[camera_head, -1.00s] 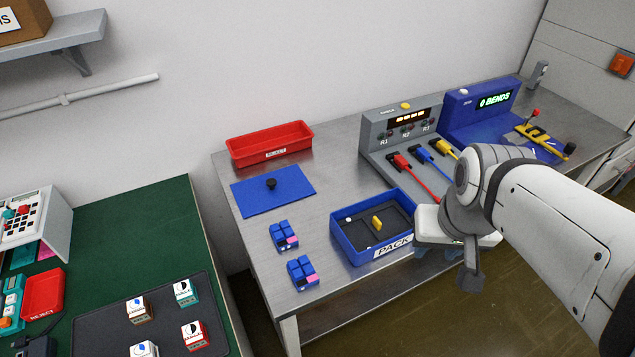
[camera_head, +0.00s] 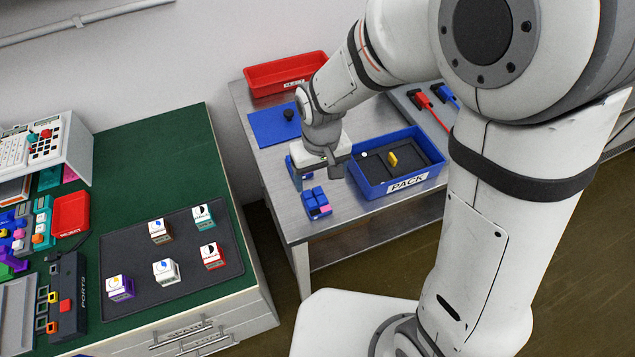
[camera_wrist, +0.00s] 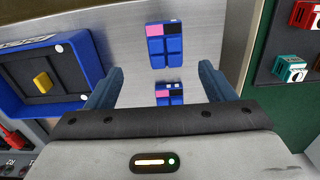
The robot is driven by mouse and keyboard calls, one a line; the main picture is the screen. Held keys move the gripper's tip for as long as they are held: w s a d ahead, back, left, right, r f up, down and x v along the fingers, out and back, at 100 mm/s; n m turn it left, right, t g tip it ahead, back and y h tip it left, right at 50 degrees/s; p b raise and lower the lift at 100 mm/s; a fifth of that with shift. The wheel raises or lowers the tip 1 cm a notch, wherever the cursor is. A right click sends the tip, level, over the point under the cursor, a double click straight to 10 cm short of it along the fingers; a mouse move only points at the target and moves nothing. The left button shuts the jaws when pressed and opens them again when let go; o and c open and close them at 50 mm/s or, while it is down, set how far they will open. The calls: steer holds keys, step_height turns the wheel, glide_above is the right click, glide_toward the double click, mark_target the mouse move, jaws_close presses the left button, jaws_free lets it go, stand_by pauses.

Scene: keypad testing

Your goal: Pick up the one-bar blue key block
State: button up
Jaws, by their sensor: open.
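Two blue key blocks stand on the metal table, each with blue keys and a pink patch. The front one (camera_head: 316,203) is fully visible in the head view; in the wrist view it is the farther block (camera_wrist: 165,48) and seems to carry one small white mark. The other block (camera_wrist: 170,95) seems to carry two white marks; it lies low between my fingers in the wrist view, partly hidden by the gripper body. In the head view my arm mostly covers it. My gripper (camera_wrist: 157,72) is open and empty, above the blocks.
A blue PACK tray (camera_head: 408,186) with a yellow piece (camera_head: 392,159) stands beside the blocks. A blue plate (camera_head: 268,127) with a black knob and a red bin (camera_head: 262,82) lie behind. A green table (camera_head: 165,311) with several cubes is at left.

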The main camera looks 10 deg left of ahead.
mark_target(316, 199)
steer(key=f, duration=0.2)
steer(key=shift+s+a+f, duration=0.15)
steer(key=shift+a+f, duration=0.2)
steer(key=shift+a, duration=0.05)
steer(key=shift+a+f+p, duration=0.1)
steer(key=shift+f+p, duration=0.2)
steer(key=shift+f, duration=2.55)
steer(key=shift+c, duration=0.6)
steer(key=c, duration=0.9)
steer(key=shift+c, duration=0.2)
